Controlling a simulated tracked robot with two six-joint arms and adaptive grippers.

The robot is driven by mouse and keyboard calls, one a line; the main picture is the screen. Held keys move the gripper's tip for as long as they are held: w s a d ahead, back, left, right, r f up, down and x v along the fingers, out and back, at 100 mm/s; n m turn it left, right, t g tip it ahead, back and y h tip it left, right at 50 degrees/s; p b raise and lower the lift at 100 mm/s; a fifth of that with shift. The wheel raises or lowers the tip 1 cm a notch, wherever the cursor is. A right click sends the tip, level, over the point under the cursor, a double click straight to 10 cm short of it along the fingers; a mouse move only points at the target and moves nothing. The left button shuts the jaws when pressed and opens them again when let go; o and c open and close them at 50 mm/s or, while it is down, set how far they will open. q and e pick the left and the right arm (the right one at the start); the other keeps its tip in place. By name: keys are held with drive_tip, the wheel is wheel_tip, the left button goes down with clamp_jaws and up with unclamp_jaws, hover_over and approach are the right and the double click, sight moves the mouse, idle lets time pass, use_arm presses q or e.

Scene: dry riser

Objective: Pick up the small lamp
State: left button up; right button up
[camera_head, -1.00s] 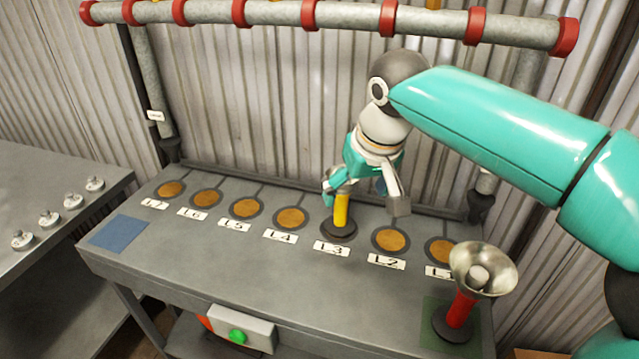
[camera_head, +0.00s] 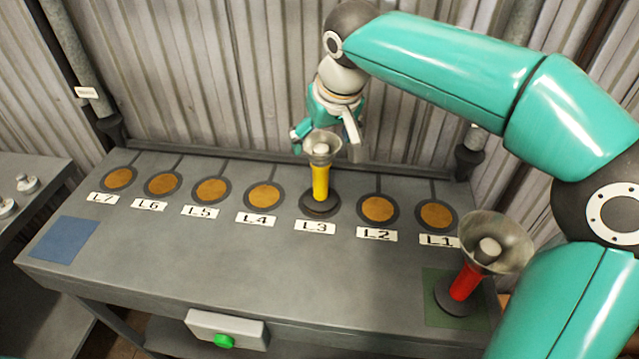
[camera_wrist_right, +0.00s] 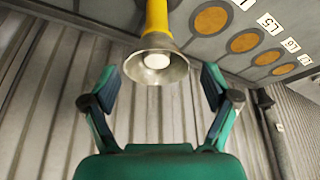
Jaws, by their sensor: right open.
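A yellow lamp (camera_head: 320,182) with a small silver bowl and a dark round base stands upright on the pad labelled L3. A red lamp (camera_head: 466,282) with a wider silver bowl stands on the green square at the bench's front right; the yellow one is the smaller. My right gripper (camera_head: 326,131) is open at the yellow lamp's bowl, on its far side. In the right wrist view the yellow lamp's bowl (camera_wrist_right: 156,65) faces the camera, between and slightly beyond the spread fingers (camera_wrist_right: 159,88). Nothing is held. My left gripper is not in view.
The grey bench (camera_head: 200,245) has a row of round copper pads labelled L1 to L7, and a blue square (camera_head: 64,240) at left. A box with a green button (camera_head: 224,341) is on its front. A corrugated wall (camera_head: 215,70) stands close behind.

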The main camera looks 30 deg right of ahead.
sight(321, 175)
drive_tip(key=shift+s+x, duration=0.2)
drive_tip(key=shift+x, duration=1.4)
drive_tip(key=shift+s+x, duration=0.15)
drive_tip(key=shift+x, duration=1.5)
drive_tip(key=shift+d+f, duration=0.1)
drive_tip(key=shift+d, duration=0.1)
drive_tip(key=shift+c, duration=0.4)
clamp_jaws()
